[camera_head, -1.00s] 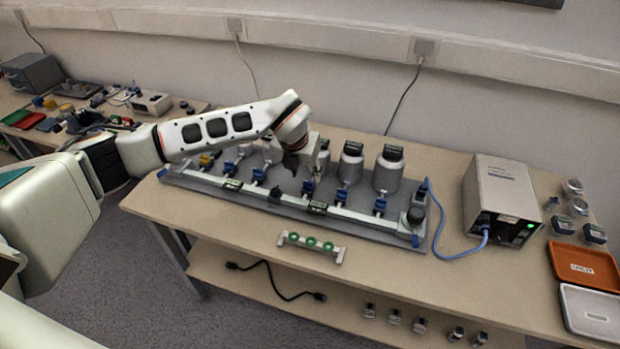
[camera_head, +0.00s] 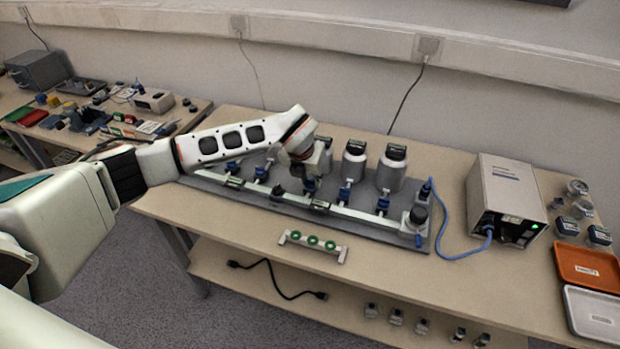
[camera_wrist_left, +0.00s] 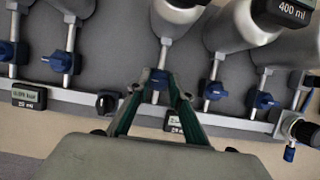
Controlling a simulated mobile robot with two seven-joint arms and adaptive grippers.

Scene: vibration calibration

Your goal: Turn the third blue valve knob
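A grey rig (camera_head: 400,238) with a row of blue valve knobs under grey bottles lies on the table. In the wrist view the third blue knob from the left (camera_wrist_left: 157,79) sits between the green-padded fingertips of my left gripper (camera_wrist_left: 158,76). The fingers slant inward, one on each side of it; whether they press on it I cannot tell. In the head view my left gripper (camera_head: 314,168) is low over the middle of the rig, close to this knob. Neighbouring blue knobs are left (camera_wrist_left: 60,62) and right (camera_wrist_left: 213,90). My right gripper is not in view.
A grey box with a green light (camera_head: 505,198) stands right of the rig, joined by a blue cable (camera_head: 455,254). An orange tray (camera_head: 588,266) and a small stand with green rings (camera_head: 313,244) are nearby. Bottles (camera_head: 391,170) stand close behind the knobs.

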